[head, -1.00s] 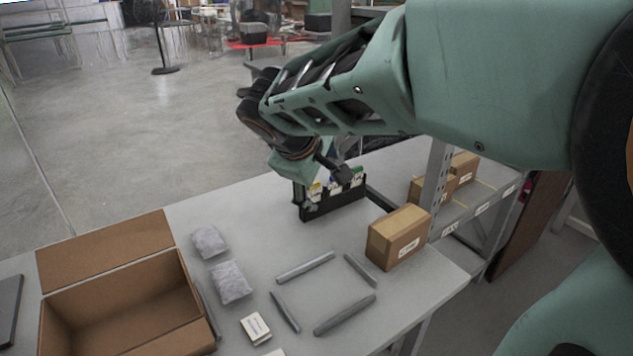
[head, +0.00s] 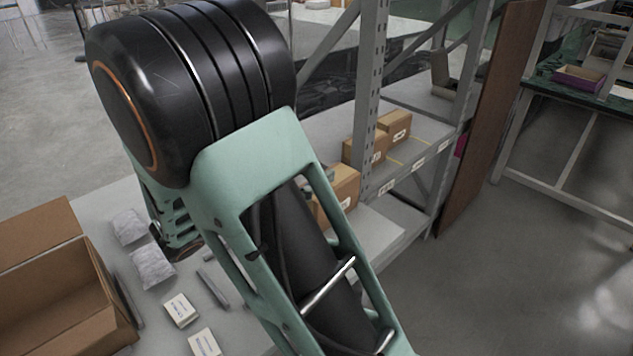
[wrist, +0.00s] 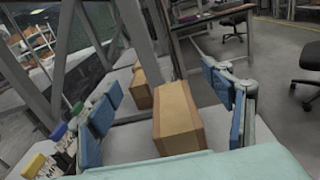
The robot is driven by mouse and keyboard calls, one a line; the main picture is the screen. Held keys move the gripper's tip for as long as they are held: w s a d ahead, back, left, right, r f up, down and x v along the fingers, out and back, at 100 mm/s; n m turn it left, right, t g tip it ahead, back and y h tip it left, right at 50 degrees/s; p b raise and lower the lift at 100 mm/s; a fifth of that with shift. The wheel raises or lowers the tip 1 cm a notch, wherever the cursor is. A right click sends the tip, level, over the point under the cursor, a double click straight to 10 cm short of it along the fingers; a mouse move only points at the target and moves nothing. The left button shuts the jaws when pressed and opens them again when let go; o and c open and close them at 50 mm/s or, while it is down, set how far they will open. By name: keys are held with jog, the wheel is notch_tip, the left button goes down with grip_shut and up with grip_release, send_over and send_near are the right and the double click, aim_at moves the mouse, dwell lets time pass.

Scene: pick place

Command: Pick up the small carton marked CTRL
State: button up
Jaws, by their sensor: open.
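Brown cartons stand toward the right. The nearest carton (head: 341,193) is partly hidden behind my arm in the head view; a carton on the shelf (head: 366,151) and another behind it (head: 395,125) show beyond. Their label print is too small to read, so I cannot tell which is marked CTRL. In the wrist view, my gripper (wrist: 162,82) is open, its blue-padded fingers wide apart. A large-looking brown carton (wrist: 178,122) shows between the fingers, beyond the palm and apparently not gripped. A smaller-looking carton (wrist: 141,92) is farther off. My arm hides the fingers in the head view.
A grey metal rack post (head: 368,90) rises beside the cartons. An open cardboard box (head: 50,300), grey packets (head: 153,268) and small white boxes (head: 180,309) are on the table at left. Colour-capped items (wrist: 40,165) sit close by the left finger.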

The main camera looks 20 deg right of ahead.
jog(key=shift+f+n, duration=0.3)
jog(key=shift+f, duration=0.1)
jog(key=b, duration=0.3)
send_near(346, 185)
jog(key=w, duration=0.4)
jog(key=shift+w+d+f, duration=0.1)
jog(key=shift+d+f, duration=0.1)
jog(key=shift+d, duration=0.15)
jog(key=shift+b+x, duration=0.55)
jog(key=shift+x, duration=2.45)
jog(key=shift+r, duration=0.15)
jog(key=shift+c, duration=0.3)
jog(key=c, duration=1.5)
jog(key=shift+c, duration=0.5)
jog(key=shift+r, duration=0.1)
